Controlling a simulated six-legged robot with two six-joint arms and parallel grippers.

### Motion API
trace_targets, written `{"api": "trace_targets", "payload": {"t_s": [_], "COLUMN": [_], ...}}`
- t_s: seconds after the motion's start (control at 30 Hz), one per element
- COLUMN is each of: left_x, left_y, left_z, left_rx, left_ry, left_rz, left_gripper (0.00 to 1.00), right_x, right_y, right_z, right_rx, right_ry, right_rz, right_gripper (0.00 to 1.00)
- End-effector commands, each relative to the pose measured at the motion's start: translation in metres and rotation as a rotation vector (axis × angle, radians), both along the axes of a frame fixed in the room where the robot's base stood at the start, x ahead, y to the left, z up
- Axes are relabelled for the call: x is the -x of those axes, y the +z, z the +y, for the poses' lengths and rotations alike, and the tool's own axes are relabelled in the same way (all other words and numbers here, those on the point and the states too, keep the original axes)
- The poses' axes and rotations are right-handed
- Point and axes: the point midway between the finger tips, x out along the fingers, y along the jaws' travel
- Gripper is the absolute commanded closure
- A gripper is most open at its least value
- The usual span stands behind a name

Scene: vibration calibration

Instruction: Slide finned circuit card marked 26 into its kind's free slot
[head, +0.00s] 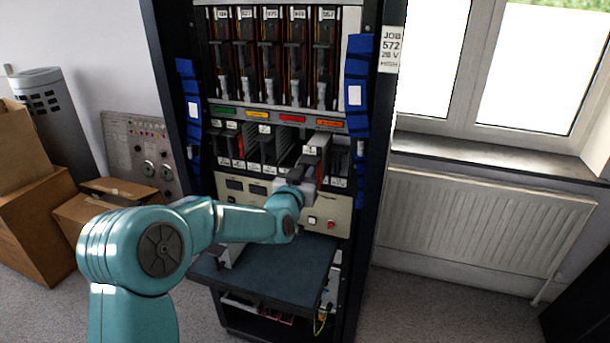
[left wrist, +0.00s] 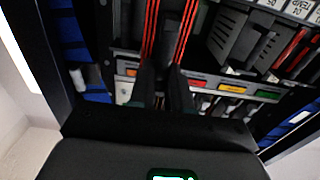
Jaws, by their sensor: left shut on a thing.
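My left gripper (head: 312,172) is at the right part of the rack's lower card row, its arm coming in from the left. It is shut on a dark circuit card (head: 322,147), which has a pale label at its front top. The card stands upright and sticks out in front of the row; how deep its rear end sits is hidden. The number on its label is too small to read. In the left wrist view the fingers (left wrist: 163,92) are close together below red-striped edges (left wrist: 165,35). My right gripper is in neither view.
Other cards (head: 232,140) stand in the lower row, under a strip of coloured labels (head: 257,115). An upper row of cards (head: 270,55) is above. A panel with buttons (head: 330,215) and a dark shelf (head: 290,268) are below. Blue bundles (head: 358,75) hang at the rack's sides.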

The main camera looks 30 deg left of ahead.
Motion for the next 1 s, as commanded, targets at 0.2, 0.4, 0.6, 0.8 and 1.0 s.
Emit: {"api": "trace_targets", "payload": {"t_s": [0.2, 0.4, 0.6, 0.8, 1.0], "left_x": [0.0, -0.01, -0.023, -0.036, -0.049], "left_y": [0.001, 0.0, 0.001, 0.0, 0.0], "left_z": [0.0, 0.003, 0.006, 0.009, 0.012], "left_rx": [-0.001, -0.001, -0.001, -0.001, -0.002], "left_ry": [0.0, 0.0, 0.0, 0.0, 0.0], "left_rz": [-0.003, -0.003, -0.003, -0.003, -0.003], "left_gripper": [1.0, 1.0, 1.0, 1.0, 1.0], "right_x": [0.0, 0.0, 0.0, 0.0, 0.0], "right_y": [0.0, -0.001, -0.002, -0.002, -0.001], "right_z": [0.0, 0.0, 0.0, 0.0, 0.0], "right_rx": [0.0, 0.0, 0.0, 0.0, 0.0], "right_ry": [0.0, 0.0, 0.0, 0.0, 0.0], "right_rz": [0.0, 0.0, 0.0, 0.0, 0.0], "right_gripper": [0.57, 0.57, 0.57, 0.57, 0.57]}}
